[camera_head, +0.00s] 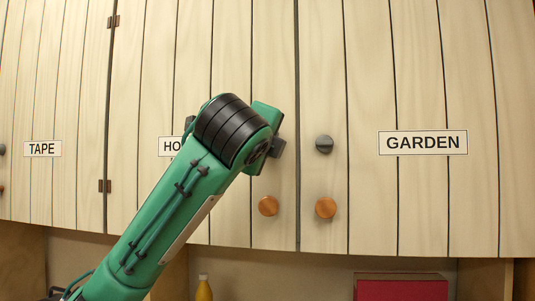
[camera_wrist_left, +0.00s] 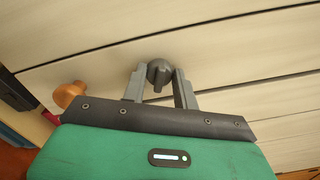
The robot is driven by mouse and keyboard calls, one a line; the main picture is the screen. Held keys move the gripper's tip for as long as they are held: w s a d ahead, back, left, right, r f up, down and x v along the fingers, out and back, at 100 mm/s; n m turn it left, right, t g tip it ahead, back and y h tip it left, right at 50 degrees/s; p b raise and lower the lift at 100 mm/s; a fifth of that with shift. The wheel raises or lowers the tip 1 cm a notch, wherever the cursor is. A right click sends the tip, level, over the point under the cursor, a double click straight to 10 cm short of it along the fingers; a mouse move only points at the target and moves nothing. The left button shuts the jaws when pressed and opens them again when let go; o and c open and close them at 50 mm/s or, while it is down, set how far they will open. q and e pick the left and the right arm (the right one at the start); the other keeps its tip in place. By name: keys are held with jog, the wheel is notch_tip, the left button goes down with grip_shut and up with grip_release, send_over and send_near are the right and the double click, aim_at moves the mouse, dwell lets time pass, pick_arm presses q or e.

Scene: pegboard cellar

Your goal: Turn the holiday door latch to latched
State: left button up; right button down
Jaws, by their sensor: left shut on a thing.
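The holiday door (camera_head: 230,215) is a pale plank door; its label (camera_head: 171,146) shows only "HO" beside my arm. Its dark grey round latch (camera_wrist_left: 160,72) shows in the left wrist view, with a raised bar pointing down the picture between the fingers. My left gripper (camera_wrist_left: 158,80) is shut on this latch, one finger on each side. In the head view my green left arm hides the latch and most of the gripper; a dark part (camera_head: 278,148) shows at the arm's right. Whether the latch is at latched cannot be read. My right gripper is not in view.
The garden door (camera_head: 420,210) at right has its own grey latch (camera_head: 324,144) and wooden knob (camera_head: 325,208). The holiday door's wooden knob (camera_head: 268,206) is below the gripper. The tape door (camera_head: 50,190) is at left. A yellow bottle (camera_head: 203,289) and red box (camera_head: 400,288) stand below.

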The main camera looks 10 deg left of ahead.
pick_arm(q)
jog(key=n+b, duration=0.2)
jog(key=n, duration=0.2)
jog(key=shift+f+n, duration=0.1)
jog(key=shift+n, duration=0.2)
jog(key=shift+b, duration=0.3)
jog(key=o, duration=0.9)
jog(key=shift+o, duration=0.2)
jog(key=s+b, duration=0.5)
jog(key=s, duration=0.8)
jog(key=shift+s, duration=0.4)
